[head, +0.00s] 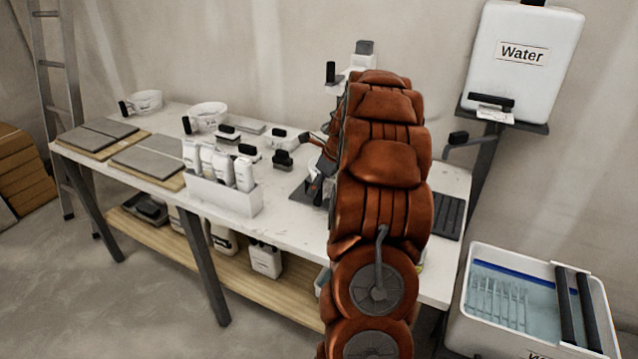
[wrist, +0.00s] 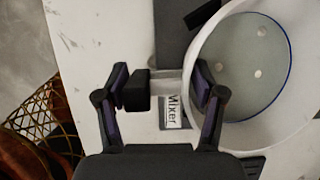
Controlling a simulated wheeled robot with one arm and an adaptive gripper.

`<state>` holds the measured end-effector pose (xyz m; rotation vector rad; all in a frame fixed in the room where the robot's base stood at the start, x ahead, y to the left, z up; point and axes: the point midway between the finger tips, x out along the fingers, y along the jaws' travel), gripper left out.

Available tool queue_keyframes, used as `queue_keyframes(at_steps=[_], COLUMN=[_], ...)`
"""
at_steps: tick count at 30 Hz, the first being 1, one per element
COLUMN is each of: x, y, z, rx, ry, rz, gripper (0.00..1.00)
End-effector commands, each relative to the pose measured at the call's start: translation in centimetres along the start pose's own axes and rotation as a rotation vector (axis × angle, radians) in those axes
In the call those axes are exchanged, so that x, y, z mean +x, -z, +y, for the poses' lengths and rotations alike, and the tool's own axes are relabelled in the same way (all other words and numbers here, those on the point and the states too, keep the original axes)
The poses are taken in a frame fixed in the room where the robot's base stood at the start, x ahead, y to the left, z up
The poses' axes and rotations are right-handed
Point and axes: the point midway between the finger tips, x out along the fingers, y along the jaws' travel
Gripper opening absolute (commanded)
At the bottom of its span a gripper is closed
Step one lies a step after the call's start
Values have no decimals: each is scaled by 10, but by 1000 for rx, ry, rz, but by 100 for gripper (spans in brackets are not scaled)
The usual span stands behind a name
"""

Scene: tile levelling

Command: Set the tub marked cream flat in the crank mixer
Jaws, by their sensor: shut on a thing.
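In the wrist view my gripper (wrist: 162,85) is shut on the black-ended handle (wrist: 137,92) of a round white tub (wrist: 300,128). The tub has a blue line inside and a grey-green inside with several pale spots. No cream mark shows on the part in view. A "Mixer" label (wrist: 173,110) lies below the handle, and a dark grey plate (wrist: 170,35) shows beside and partly under the tub. I cannot tell whether the tub rests flat on the mixer. In the head view my arm hides the tub and most of the mixer.
The white bench (head: 270,228) holds two handled tubs (head: 147,101) (head: 207,115), grey tiles (head: 150,155) and a white rack (head: 225,195) of bottles. A water tank (head: 520,75) hangs at right, above a wash tub (head: 480,330) on the floor.

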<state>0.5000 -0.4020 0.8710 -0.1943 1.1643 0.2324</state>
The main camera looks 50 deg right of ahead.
Motion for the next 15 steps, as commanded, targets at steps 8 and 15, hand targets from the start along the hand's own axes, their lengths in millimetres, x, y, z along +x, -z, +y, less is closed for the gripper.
queue_keyframes(at_steps=[8,15], x=[2,4], y=[0,1], z=[0,0], rx=[-1,-1], ry=[3,2], rz=[-1,-1], gripper=[3,3])
